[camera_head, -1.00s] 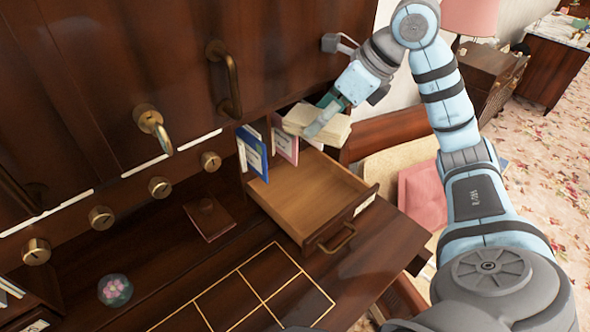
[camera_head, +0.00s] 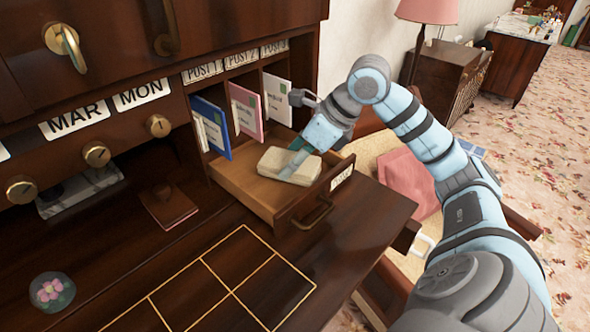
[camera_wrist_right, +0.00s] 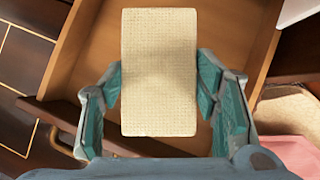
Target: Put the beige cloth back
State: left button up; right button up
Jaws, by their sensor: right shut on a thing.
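The beige cloth (camera_head: 284,164) is a folded pale block inside the open wooden drawer (camera_head: 244,186). It also fills the middle of the right wrist view (camera_wrist_right: 159,75), with the drawer's bare wood around it. My right gripper (camera_head: 294,160) reaches down from the right and is shut on the cloth, with teal fingers on its two long sides. In the right wrist view the gripper (camera_wrist_right: 160,95) shows both finger pads against the cloth. Whether the cloth touches the drawer floor is hard to tell. My left gripper is not in view.
Upright blue (camera_head: 212,127), pink (camera_head: 246,110) and white (camera_head: 277,98) envelopes stand in slots behind the drawer. A brown leather-like booklet (camera_head: 168,206) and a glass paperweight with a flower (camera_head: 52,291) lie on the desk. The gold-lined desktop (camera_head: 225,280) is clear.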

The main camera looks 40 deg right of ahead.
jog(key=shift+f, duration=0.9)
jog(key=shift+w, duration=0.2)
jog(key=shift+f, duration=0.15)
jog(key=o, duration=1.1)
jog(key=shift+s, duration=0.1)
